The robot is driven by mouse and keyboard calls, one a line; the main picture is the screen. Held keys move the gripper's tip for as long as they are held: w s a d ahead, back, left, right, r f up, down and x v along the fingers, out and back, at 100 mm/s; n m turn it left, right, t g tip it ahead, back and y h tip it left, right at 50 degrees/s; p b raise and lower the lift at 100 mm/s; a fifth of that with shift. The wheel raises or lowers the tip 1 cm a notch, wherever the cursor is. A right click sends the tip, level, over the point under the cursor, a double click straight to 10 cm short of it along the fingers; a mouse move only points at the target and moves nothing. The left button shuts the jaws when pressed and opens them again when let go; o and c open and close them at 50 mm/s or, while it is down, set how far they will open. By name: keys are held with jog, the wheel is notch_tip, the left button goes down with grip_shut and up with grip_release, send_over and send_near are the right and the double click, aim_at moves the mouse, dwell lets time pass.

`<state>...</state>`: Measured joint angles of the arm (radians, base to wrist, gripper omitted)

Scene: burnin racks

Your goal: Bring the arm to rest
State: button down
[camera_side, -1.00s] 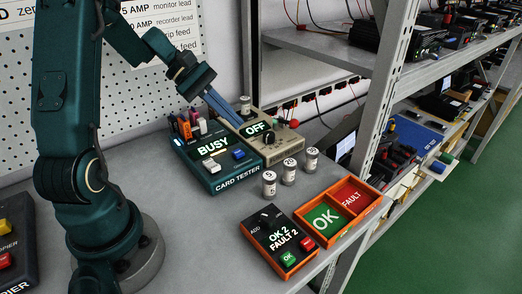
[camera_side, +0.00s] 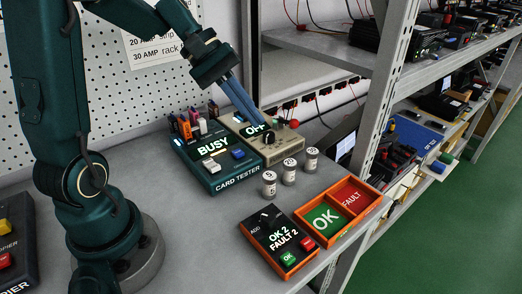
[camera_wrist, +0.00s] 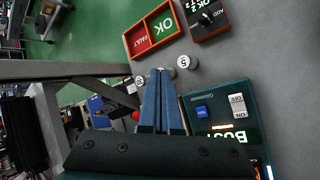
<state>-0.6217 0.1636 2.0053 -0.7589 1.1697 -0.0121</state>
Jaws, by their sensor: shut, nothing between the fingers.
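My gripper (camera_side: 253,122) is shut and empty, its blue fingers pointing down in front of the beige box with a dial (camera_side: 287,150), partly covering its OFF display. In the side view I cannot tell whether the fingertips touch that box. The wrist view shows the two blue fingers (camera_wrist: 163,75) together with nothing between them.
The teal card tester (camera_side: 225,182) reads BUSY. Three small labelled canisters (camera_side: 289,173) stand right of it. An orange tray (camera_side: 365,211) has OK and FAULT compartments. A black counter box (camera_side: 264,251) reads OK 2, FAULT 2. A shelf post (camera_side: 375,110) rises at right.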

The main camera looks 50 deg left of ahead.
jog(key=s+d+r+m+g+y, duration=0.1)
jog(key=s+d+r+m+y, duration=0.1)
jog(key=s+d+m, duration=0.25)
jog(key=s+f+m+t+y, duration=0.2)
jog(key=s+m+y, duration=0.2)
jog(key=s+m, duration=0.3)
jog(key=shift+s+f+y, duration=0.3)
jog(key=shift+s+y, duration=0.1)
jog(key=shift+s, duration=0.4)
